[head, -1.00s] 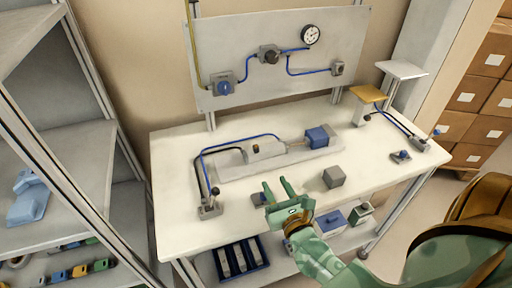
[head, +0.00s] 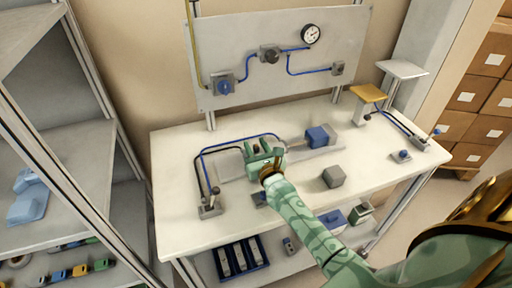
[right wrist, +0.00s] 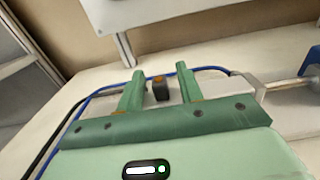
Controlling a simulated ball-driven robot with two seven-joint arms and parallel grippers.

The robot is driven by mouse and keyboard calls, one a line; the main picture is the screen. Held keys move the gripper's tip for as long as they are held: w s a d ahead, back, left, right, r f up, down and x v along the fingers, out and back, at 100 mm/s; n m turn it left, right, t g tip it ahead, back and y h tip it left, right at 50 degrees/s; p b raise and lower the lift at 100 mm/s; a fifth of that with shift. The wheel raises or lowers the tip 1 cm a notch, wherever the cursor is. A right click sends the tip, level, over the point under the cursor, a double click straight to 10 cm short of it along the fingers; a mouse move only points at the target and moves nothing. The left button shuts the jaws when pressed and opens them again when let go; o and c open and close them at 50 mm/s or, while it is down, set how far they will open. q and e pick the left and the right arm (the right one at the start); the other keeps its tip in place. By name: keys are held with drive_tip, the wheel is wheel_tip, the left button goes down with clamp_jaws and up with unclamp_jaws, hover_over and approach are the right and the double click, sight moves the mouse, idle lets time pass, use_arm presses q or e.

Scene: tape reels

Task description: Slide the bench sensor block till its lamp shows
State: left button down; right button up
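The sensor block (right wrist: 160,90) is a small dark block with an orange-brown top. In the right wrist view it stands between the two green fingers of my right gripper (right wrist: 160,82), with a gap visible on each side. I cannot tell whether its lamp is lit. In the head view my right gripper (head: 264,147) is open over the grey cylinder on the bench and hides the block and most of the cylinder body. The cylinder's end (right wrist: 242,88) shows right of the fingers, with a rod leading to a blue block (head: 318,137). My left gripper is not in view.
A grey cube (head: 333,176) stands on the bench (head: 180,150) to the right. A lever box (head: 211,207) is at the front left. Blue hoses arch behind the gripper. A panel (head: 235,45) with a gauge rises at the back.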

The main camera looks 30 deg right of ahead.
clamp_jaws()
drive_tip(key=d, duration=0.2)
drive_tip(key=s+d, duration=0.1)
drive_tip(key=d, duration=0.1)
drive_tip(key=shift+d, duration=0.2)
unclamp_jaws()
drive_tip(key=shift+a, duration=0.1)
drive_tip(key=v, duration=1.6)
drive_tip(key=shift+s+b, duration=0.25)
drive_tip(key=shift+b, duration=0.15)
drive_tip(key=shift+f, duration=0.1)
